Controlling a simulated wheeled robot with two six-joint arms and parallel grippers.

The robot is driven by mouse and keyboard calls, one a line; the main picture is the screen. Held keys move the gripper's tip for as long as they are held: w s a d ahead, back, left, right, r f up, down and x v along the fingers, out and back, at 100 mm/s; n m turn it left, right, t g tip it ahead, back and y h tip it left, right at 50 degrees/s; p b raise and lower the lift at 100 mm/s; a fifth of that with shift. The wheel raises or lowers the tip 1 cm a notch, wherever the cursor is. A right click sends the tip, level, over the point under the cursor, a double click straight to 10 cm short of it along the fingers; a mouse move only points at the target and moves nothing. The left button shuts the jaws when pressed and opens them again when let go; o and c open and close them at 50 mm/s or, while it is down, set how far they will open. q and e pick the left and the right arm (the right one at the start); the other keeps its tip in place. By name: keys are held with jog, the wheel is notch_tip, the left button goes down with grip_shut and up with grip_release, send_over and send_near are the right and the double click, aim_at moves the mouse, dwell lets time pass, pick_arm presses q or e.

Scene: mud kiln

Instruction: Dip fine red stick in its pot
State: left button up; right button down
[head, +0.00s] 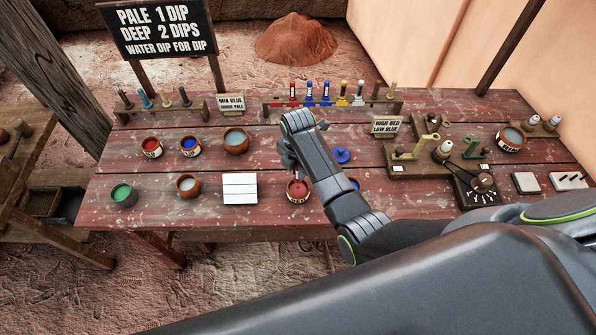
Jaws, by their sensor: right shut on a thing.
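My right gripper (286,158) reaches in from the right, pointing down at the middle of the table. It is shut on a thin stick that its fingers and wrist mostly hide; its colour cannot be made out. A pot of red (298,190) stands just below and right of the gripper in the picture, partly beside my forearm. Whether the stick touches the red cannot be told. Another small pot of red (151,148) stands at the left. A stick with a red part (293,91) stands in the back rack (273,109), with an empty place to its left. My left gripper is not in view.
A blue pot (189,146), a brown bowl (236,141), a green pot (123,195) and a white tile (240,188) stand left of the arm. Wooden stands and a dial (483,183) fill the right side.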

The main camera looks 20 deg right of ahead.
jog(key=shift+r, duration=2.7)
